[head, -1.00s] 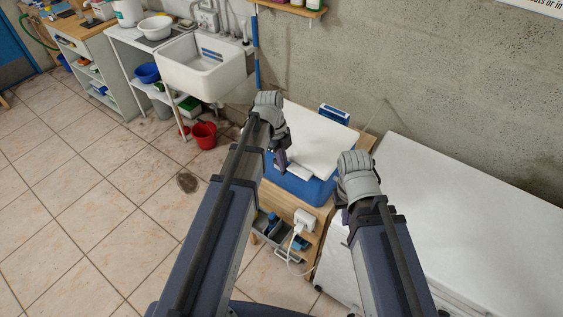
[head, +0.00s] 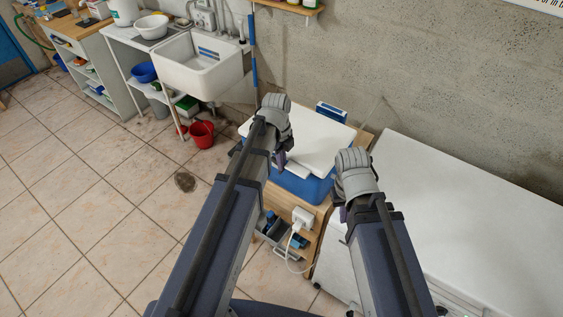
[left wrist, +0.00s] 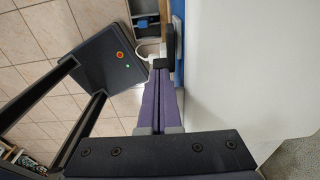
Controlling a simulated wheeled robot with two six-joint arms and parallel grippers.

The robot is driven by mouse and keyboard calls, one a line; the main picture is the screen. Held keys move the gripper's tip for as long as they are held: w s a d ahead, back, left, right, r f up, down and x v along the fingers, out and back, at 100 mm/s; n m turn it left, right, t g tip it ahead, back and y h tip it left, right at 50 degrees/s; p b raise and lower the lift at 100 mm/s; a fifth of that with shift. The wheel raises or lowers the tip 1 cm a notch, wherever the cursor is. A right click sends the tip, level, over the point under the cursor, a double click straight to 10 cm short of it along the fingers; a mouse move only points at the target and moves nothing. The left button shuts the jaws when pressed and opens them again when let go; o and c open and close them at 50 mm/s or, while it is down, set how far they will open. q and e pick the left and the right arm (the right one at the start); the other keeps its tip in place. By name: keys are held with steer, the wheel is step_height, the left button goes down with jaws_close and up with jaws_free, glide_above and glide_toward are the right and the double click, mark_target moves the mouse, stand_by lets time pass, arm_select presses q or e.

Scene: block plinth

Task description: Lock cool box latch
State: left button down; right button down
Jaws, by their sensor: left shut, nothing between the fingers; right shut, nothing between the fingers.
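The cool box has a white lid (head: 322,140) and a blue body (head: 308,188); it stands on a wooden stand by the wall. A pale latch flap (head: 294,171) shows at the lid's front edge; I cannot tell whether it is fastened. My left gripper (head: 279,158) is shut and empty, close beside the flap's left end; contact is unclear. In the left wrist view its purple fingers (left wrist: 163,64) lie along the box's front edge, with the white lid (left wrist: 245,60) to the right. My right gripper (head: 342,214) is shut and empty, right of the box's front corner.
A white chest-like unit (head: 450,220) stands close on the right. A socket with a white plug (head: 301,216) and a grey tray (head: 270,230) are below the box. A sink (head: 203,70) and red bucket (head: 202,134) are at the back left. The tiled floor at left is open.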

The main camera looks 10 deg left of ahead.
arm_select(q)
steer(key=shift+r+p, duration=0.7)
steer(key=shift+r, duration=0.1)
arm_select(e)
steer(key=shift+r, duration=0.75)
